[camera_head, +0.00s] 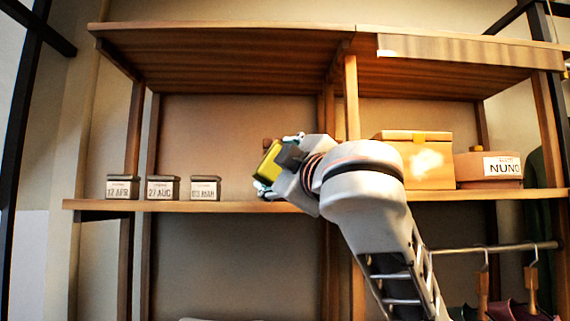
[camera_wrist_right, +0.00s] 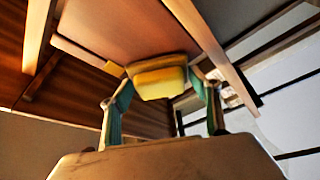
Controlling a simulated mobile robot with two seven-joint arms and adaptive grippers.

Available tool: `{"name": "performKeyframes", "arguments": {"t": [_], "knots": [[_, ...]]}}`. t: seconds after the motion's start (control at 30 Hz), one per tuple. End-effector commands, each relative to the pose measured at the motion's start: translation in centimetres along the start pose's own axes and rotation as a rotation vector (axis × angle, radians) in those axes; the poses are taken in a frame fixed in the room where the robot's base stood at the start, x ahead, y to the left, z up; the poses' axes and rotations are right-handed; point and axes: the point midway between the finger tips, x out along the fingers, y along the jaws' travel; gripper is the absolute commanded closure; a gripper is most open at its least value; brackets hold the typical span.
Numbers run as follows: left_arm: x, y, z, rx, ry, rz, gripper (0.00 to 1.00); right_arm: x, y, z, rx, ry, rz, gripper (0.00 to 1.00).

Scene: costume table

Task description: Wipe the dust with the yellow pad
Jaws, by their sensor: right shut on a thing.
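My right gripper (camera_head: 275,164) is in front of the middle of the shelf, a little above its board. It is shut on the yellow pad (camera_head: 267,161), which is tilted. In the right wrist view the pad (camera_wrist_right: 160,83) sits between the two teal fingers, with a brownish layer on its far side. A blurry pale patch (camera_head: 427,162) shows on the front of a wooden box; I cannot tell whether it is dust or light. No other dust can be made out. My left gripper is out of view.
The shelf board (camera_head: 235,207) carries three small labelled tins (camera_head: 163,188) at the left. The wooden box (camera_head: 390,145) and a round box labelled NUNO (camera_head: 466,168) stand at the right. An upright post (camera_head: 352,98) divides the shelf. A clothes rail (camera_head: 500,248) is below right.

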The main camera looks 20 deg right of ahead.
Motion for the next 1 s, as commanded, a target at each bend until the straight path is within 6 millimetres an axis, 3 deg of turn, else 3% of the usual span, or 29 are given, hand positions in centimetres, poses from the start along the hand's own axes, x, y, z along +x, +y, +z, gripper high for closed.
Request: {"name": "performKeyframes", "arguments": {"t": [0.27,0.8,1.0], "knots": [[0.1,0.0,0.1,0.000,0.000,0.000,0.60,-0.2,-0.2,0.0,0.000,-0.002,-0.005,0.55],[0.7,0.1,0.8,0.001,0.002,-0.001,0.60,-4.7,-0.1,-2.0,0.001,0.002,-0.002,0.55],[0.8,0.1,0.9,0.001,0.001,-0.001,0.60,-5.5,-0.1,-2.3,0.001,0.001,-0.002,0.55]]}}
